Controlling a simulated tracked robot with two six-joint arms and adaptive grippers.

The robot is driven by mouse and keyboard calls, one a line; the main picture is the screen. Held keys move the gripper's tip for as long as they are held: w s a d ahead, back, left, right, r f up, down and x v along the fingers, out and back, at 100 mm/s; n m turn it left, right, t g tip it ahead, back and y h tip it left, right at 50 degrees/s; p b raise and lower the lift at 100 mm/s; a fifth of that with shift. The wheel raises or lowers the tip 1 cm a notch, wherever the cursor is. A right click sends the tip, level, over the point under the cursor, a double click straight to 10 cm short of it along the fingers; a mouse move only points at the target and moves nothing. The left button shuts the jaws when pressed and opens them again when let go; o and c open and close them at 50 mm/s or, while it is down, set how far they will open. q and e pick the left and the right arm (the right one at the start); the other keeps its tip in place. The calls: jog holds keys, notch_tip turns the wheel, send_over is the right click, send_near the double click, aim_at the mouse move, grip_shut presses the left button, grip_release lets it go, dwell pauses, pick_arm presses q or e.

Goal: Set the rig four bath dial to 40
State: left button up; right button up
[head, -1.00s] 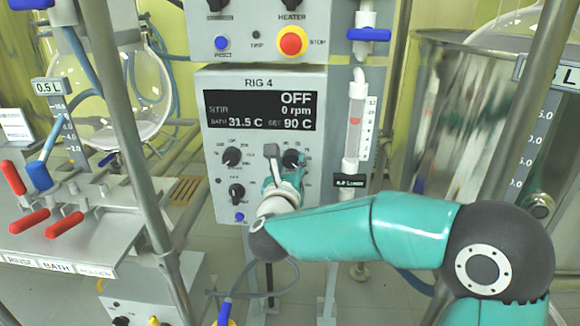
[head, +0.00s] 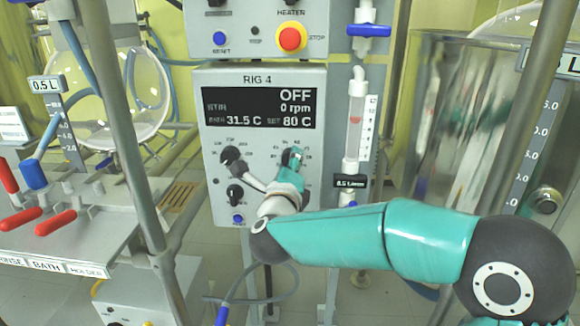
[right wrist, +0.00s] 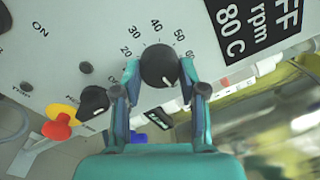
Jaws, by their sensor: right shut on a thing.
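The rig four panel (head: 214,144) stands in the middle of the head view. Its display (head: 260,108) reads OFF, 0 rpm, bath 31.5 C and set 80 C. The bath dial (head: 291,158), a black knob at the panel's right, is partly hidden by my right gripper (head: 287,172). In the right wrist view the dial (right wrist: 158,66) sits between my two fingertips, which are shut on its sides. Its white pointer mark is at the lower right, past the printed 60. My left gripper is in neither view.
Another black knob (head: 231,157) is close left of my gripper, with a lower knob (head: 235,194) beneath it. A red stop button (head: 291,38) is above the panel. A glass tube (head: 354,130) and metal posts stand to the right.

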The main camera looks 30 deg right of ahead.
jog(key=shift+f+n+y+p, duration=0.15)
jog(key=shift+n+y+p, duration=0.3)
jog(key=shift+n+p, duration=4.9)
jog(key=shift+f+n+y+p, duration=0.1)
jog(key=shift+n+y+p, duration=0.8)
jog(key=shift+n, duration=8.45)
jog(key=shift+h+p, duration=0.45)
jog(key=shift+p, duration=0.05)
